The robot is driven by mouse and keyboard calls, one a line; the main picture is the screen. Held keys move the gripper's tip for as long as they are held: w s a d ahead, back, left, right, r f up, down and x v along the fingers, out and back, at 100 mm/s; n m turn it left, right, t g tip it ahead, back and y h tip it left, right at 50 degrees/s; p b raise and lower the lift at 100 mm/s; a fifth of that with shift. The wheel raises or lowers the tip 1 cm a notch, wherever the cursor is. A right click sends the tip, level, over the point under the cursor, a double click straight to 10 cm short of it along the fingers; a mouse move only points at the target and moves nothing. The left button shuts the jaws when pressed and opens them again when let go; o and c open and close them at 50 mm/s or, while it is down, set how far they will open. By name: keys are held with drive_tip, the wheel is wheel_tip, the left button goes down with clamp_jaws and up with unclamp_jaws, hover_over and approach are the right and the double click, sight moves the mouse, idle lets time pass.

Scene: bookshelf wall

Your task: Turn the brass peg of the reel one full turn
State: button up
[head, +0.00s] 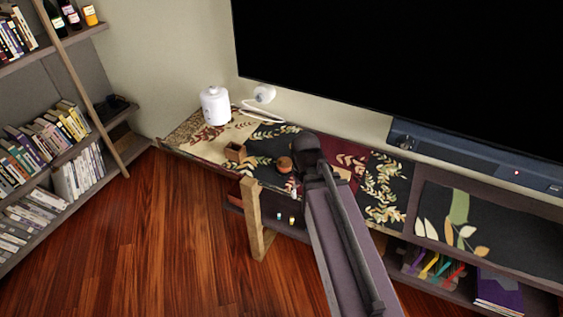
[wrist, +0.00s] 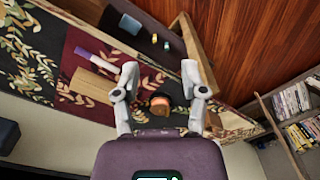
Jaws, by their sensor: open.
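A small round brown thing, which looks like the reel (head: 284,164), stands on the patterned cloth of the low bench, just left of my arm's end. In the wrist view the reel (wrist: 158,103) shows orange-brown with a dark part, between and behind my fingers. The brass peg is too small to tell apart. My gripper (wrist: 159,70) is open, its two grey fingers spread wide with nothing held between them. I cannot tell how far the fingertips are from the reel. In the head view my arm mostly hides the gripper.
A small wooden box (head: 235,152) stands left of the reel, with a white canister (head: 215,105) farther back. A large screen (head: 400,70) rises behind the bench.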

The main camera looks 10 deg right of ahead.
sight(284, 162)
drive_tip(key=w+a+n, duration=0.2)
drive_tip(key=w+n, duration=1)
drive_tip(key=w, duration=1.7)
drive_tip(key=shift+w+f+b, duration=0.15)
drive_tip(key=shift+f+b, duration=0.15)
drive_tip(key=shift+f, duration=0.05)
drive_tip(key=shift+f, duration=0.15)
wheel_tip(284, 162, down, 14)
drive_tip(key=b, duration=1.3)
drive_tip(key=shift+r+b, duration=0.25)
drive_tip(key=shift+b, duration=0.15)
clamp_jaws()
